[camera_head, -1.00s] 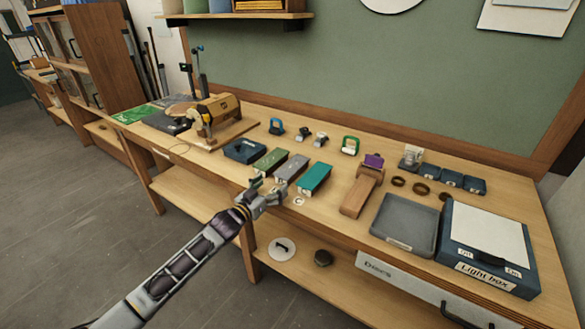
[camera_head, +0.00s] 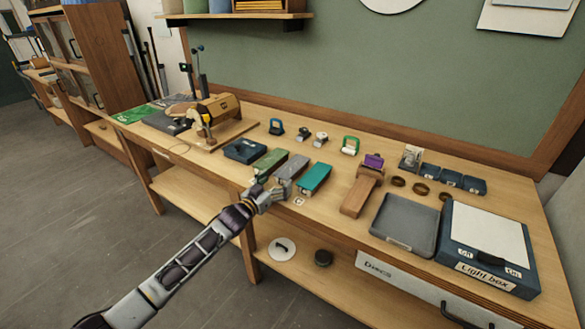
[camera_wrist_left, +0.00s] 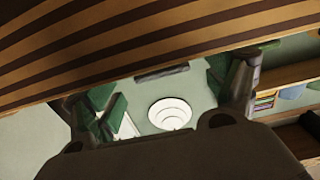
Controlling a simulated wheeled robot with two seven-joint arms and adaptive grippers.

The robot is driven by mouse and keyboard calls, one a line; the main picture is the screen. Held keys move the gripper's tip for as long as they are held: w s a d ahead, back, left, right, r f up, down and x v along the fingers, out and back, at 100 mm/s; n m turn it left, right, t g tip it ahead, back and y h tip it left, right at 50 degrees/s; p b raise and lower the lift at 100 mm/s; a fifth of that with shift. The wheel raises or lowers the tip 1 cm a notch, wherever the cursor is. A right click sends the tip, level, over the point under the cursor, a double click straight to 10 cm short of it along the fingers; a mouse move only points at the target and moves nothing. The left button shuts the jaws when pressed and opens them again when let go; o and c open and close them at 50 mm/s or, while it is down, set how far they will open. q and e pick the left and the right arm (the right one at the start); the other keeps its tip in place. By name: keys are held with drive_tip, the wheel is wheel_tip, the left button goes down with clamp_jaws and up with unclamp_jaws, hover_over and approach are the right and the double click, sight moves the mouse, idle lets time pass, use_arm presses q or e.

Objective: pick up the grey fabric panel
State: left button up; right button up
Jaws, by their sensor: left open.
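A grey block-shaped piece (camera_head: 291,167), which looks like the grey fabric panel, lies on the workbench between a green piece (camera_head: 269,162) and a teal piece (camera_head: 314,178). My left gripper (camera_head: 273,188) is open at the bench's front edge, by the near end of the grey piece. I cannot tell whether they touch. In the left wrist view, the two fingers (camera_wrist_left: 158,98) are spread apart, and dark-striped wood (camera_wrist_left: 150,40) fills the upper part. The grey piece is not clear there. My right gripper is not in view.
A dark blue box (camera_head: 245,151) stands left of the green piece. A grey tray (camera_head: 405,224) and a light box (camera_head: 487,235) fill the bench's right end.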

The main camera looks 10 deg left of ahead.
sight(289, 169)
use_arm(q)
drive_tip(key=shift+x, duration=1.2)
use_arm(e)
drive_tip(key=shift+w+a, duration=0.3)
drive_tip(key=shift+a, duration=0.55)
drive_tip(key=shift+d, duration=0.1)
